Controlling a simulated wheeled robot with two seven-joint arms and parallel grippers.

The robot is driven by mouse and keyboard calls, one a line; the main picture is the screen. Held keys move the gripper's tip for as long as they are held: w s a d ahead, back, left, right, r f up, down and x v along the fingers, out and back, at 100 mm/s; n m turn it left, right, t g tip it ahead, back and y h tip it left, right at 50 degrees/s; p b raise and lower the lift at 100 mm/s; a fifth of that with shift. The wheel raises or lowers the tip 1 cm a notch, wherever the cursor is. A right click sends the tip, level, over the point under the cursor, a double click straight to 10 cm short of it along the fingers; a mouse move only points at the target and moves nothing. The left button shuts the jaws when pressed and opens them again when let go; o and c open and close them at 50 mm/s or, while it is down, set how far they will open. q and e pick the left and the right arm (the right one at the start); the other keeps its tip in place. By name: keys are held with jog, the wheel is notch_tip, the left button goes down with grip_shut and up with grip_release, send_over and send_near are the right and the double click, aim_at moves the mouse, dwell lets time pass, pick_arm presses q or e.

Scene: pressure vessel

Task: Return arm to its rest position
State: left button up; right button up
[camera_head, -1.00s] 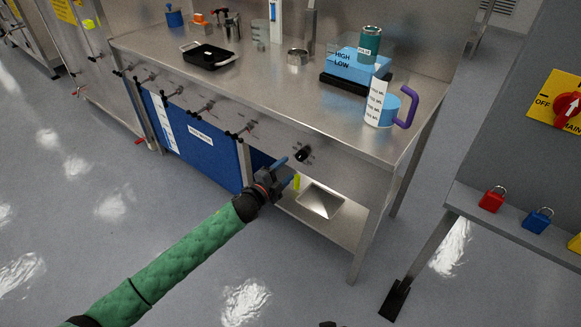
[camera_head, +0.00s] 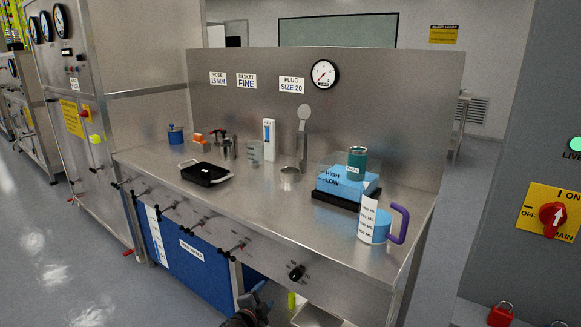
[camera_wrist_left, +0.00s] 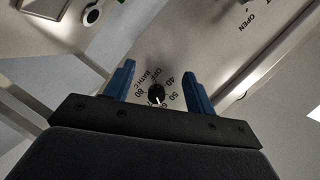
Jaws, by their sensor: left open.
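My left gripper (camera_head: 254,299) shows at the bottom edge of the head view, below the front of the steel bench. Most of its arm is out of the frame. In the left wrist view, its two blue fingers (camera_wrist_left: 158,82) stand apart with nothing between them. A black knob (camera_wrist_left: 156,93) with a numbered bath dial is seen beyond and between the fingers, apart from them. The same knob (camera_head: 296,272) sits on the bench's front panel in the head view, to the right of the gripper. My right gripper is not in view.
The steel bench (camera_head: 270,207) holds a black tray (camera_head: 207,173), a blue bath (camera_head: 346,181) with a teal can, and a jug (camera_head: 374,223) with a purple handle. Several valve handles stick out of its front. A grey cabinet with a red switch (camera_head: 552,215) stands at right.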

pick_arm(q)
jog(key=s+a+r+n+g+y, duration=0.2)
jog(key=s+a+r+n+y, duration=0.15)
jog(key=r+n, duration=0.3)
jog(key=s+a+r+n+g+y+p, duration=0.1)
jog(key=s+n+g+y, duration=0.15)
jog(key=s, duration=0.65)
jog(key=s+f+n+g+h+p, duration=0.1)
jog(key=s+f+g, duration=0.3)
jog(key=s, duration=1.4)
jog(key=s+f+n+g+h+p, duration=0.1)
jog(key=s+f+n+g+p, duration=0.2)
jog(key=s, duration=1.5)
notch_tip(320, 180, down, 2)
jog(key=shift+s+a+n+g+h+p, duration=0.15)
jog(key=shift+a+n+g+h+p, duration=0.2)
jog(key=shift+n+p, duration=0.35)
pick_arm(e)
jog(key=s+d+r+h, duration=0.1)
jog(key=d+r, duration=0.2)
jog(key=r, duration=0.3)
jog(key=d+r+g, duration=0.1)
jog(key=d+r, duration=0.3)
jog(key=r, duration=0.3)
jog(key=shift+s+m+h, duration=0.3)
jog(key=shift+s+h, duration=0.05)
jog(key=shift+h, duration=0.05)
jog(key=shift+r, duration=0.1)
